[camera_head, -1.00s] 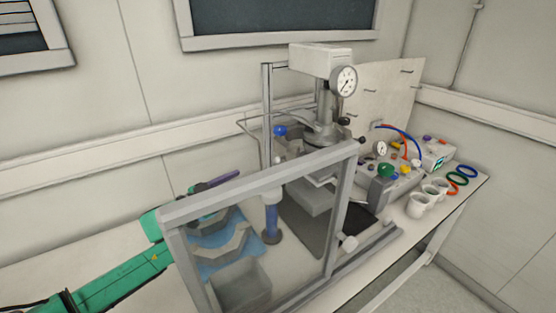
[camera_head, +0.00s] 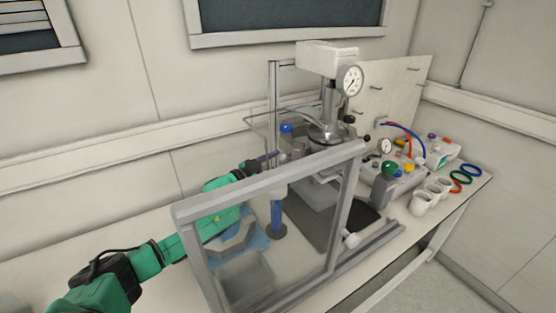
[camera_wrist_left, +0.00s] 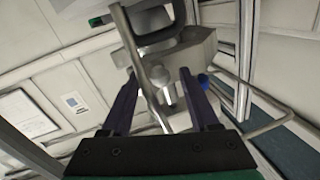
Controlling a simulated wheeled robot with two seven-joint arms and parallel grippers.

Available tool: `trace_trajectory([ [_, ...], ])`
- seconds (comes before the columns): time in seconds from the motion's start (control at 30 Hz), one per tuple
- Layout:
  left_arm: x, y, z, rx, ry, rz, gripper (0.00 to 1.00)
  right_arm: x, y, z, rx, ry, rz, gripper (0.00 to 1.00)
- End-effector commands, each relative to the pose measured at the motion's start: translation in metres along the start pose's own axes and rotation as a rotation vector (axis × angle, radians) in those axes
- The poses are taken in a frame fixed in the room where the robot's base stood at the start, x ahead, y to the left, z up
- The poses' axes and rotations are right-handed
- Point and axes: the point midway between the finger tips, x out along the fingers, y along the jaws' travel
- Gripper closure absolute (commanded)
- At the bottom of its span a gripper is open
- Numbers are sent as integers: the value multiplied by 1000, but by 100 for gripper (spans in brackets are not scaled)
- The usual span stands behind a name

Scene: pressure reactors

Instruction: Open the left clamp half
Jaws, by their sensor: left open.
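The reactor (camera_head: 327,105) stands behind the clear shield, with a grey head and metal collar. I cannot clearly tell the left clamp half from the collar in the head view. My left gripper (camera_head: 278,156) reaches in from the left behind the shield's top bar, close to the reactor's left side. In the left wrist view my left gripper (camera_wrist_left: 160,90) is open, its two dark fingers apart. A bent metal bar (camera_wrist_left: 138,65) and a rounded grey metal part (camera_wrist_left: 160,77) show between and beyond the fingers. I cannot tell whether they touch. My right gripper is not in view.
The framed shield (camera_head: 270,180) stands in front of the reactor and my left forearm. Control box (camera_head: 400,180), white cups (camera_head: 420,203) and coloured rings (camera_head: 460,178) lie to the right.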

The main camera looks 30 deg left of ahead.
Motion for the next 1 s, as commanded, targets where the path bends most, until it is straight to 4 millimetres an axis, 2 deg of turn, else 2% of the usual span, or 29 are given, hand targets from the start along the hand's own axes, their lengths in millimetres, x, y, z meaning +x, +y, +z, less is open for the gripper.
trace_trajectory([
  [0.13,0,0,0,0,0,0,39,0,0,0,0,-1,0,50],
  [0.17,0,0,0,0,0,0,46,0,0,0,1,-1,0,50],
  [0.3,0,0,0,0,0,0,100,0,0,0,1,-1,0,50],
  [1.0,0,0,0,-1,1,1,100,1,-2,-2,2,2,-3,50],
])
